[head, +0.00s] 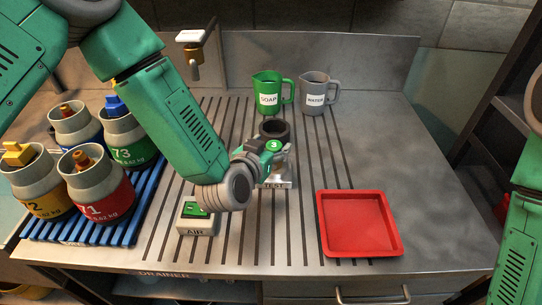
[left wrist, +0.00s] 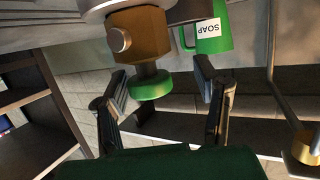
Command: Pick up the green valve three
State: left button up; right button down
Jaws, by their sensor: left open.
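The green valve three shows in the head view as a green disc marked 3 (head: 274,145), above the small stand labelled TEST (head: 276,184). In the left wrist view, upside down, its green knob (left wrist: 150,86) is joined to a brass-coloured body (left wrist: 140,38). My left gripper (head: 276,152) reaches the valve from the left, its fingers partly hidden. In the left wrist view its fingers (left wrist: 160,84) are open, one on each side of the knob, with gaps visible. My right gripper is not in view.
A green soap jug (head: 267,98) and a grey water jug (head: 314,100) stand behind. A red tray (head: 358,224) lies at right. The AIR box (head: 196,220) is in front, left of the stand. Several gas bottles stand on a blue rack (head: 85,232) at left. The counter's right side is clear.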

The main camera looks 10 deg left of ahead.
pick_arm(q)
jog(key=shift+s+d, duration=0.1)
jog(key=shift+d, duration=0.4)
jog(key=c, duration=1.1)
jog(key=shift+d+r, duration=0.15)
jog(key=shift+d, duration=0.05)
grip_shut()
